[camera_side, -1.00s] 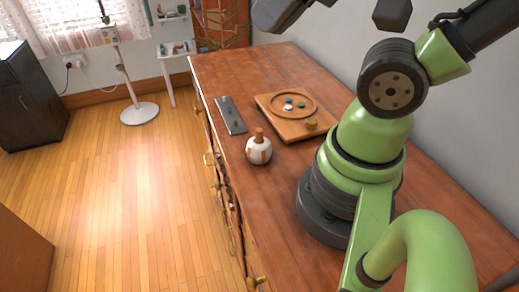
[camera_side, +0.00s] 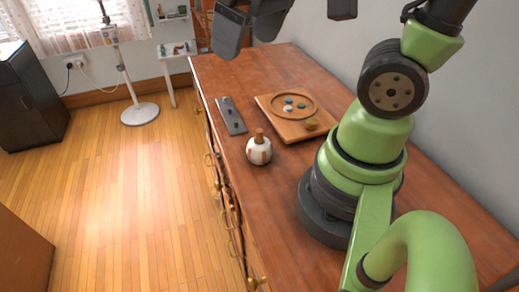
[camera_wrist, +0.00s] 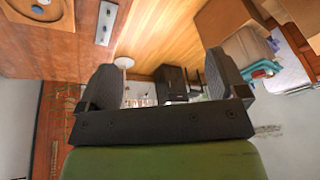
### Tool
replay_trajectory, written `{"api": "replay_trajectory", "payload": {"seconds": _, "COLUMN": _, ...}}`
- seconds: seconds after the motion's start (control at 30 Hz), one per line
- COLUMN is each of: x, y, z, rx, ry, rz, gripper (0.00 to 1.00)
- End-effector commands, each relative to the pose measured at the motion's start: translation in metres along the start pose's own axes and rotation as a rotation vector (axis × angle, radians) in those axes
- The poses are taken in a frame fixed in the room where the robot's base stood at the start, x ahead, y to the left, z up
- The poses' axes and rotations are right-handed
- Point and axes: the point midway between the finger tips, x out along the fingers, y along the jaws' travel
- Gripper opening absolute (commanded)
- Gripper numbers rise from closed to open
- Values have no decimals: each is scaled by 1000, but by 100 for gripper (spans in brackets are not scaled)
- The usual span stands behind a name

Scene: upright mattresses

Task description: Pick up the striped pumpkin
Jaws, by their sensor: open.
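The striped pumpkin (camera_side: 259,151) is small and white with reddish-brown stripes and a brown stem. It stands upright on the wooden cabinet top, near its left edge in the side view. I do not see it in the wrist view. My gripper (camera_side: 250,32) is high above the cabinet top at the upper edge of the side view, well apart from the pumpkin. In the wrist view my gripper (camera_wrist: 162,78) shows two dark fingers spread wide with nothing held between them.
A wooden tray (camera_side: 276,127) with small coloured pieces lies right of and behind the pumpkin. A flat grey slab (camera_side: 230,115) lies behind the pumpkin near the edge. The cabinet top (camera_side: 225,76) is bare farther back. A wall borders its right side.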

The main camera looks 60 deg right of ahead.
Motion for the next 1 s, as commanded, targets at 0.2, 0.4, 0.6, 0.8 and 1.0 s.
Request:
{"api": "replay_trajectory", "payload": {"seconds": 0.2, "x": 59, "y": 19, "z": -17, "rx": -252, "ry": -290, "rz": 99, "gripper": 91}}
{"api": "replay_trajectory", "payload": {"seconds": 0.4, "x": 116, "y": 38, "z": -16, "rx": -479, "ry": -535, "rz": 128, "gripper": 91}}
{"api": "replay_trajectory", "payload": {"seconds": 0.6, "x": 151, "y": 50, "z": -7, "rx": -617, "ry": -681, "rz": 121, "gripper": 91}}
{"api": "replay_trajectory", "payload": {"seconds": 0.8, "x": 168, "y": 58, "z": 4, "rx": -650, "ry": -719, "rz": 116, "gripper": 91}}
{"api": "replay_trajectory", "payload": {"seconds": 1.0, "x": 189, "y": 66, "z": 19, "rx": -647, "ry": -716, "rz": 116, "gripper": 91}}
